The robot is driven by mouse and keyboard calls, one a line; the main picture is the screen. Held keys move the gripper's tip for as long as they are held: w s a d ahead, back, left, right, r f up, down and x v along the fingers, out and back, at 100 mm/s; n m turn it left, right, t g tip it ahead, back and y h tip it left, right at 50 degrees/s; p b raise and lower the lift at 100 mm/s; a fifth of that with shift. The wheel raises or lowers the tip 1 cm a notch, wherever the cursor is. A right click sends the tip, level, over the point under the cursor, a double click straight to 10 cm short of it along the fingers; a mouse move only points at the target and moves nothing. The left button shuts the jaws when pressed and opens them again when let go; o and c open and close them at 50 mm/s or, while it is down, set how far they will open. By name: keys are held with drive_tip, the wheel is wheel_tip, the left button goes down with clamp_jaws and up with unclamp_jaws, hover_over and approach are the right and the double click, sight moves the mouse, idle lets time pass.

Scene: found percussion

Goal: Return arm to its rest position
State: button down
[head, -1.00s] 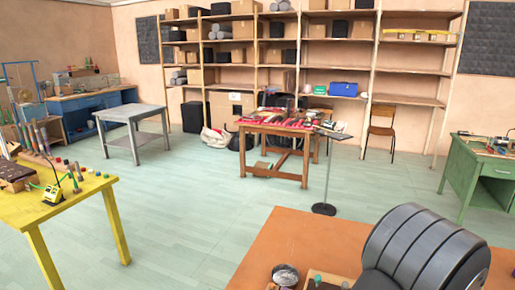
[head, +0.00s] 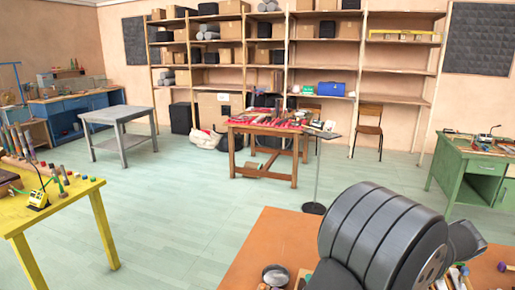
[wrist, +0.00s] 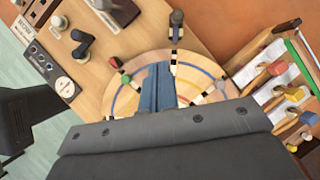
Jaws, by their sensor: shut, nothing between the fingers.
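My gripper (wrist: 158,88) shows in the wrist view with its two blue-grey fingers together and nothing between them. It points over a round wooden disc (wrist: 126,98) with coloured rings. Several small mallets or levers with coloured heads, including a green-and-red one (wrist: 122,72) and a dark one (wrist: 177,20), stand around the disc. I cannot tell how high the fingertips are above it. In the head view, my dark ribbed arm covers the lower right, over the orange tabletop (head: 272,238); the fingers cannot be made out there.
A rack with coloured blocks (wrist: 275,70) is at the right. In the head view, a yellow table (head: 60,208) stands left, a green desk (head: 470,165) right.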

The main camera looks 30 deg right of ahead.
drive_tip(key=w+d+r+n+g, duration=0.2)
drive_tip(key=w+r+n+g, duration=0.4)
drive_tip(key=w+r, duration=0.2)
wheel_tip(320, 180, down, 8)
drive_tip(key=shift+s+f+h, duration=0.2)
drive_tip(key=shift+f+h, duration=0.05)
drive_tip(key=shift+h, duration=0.15)
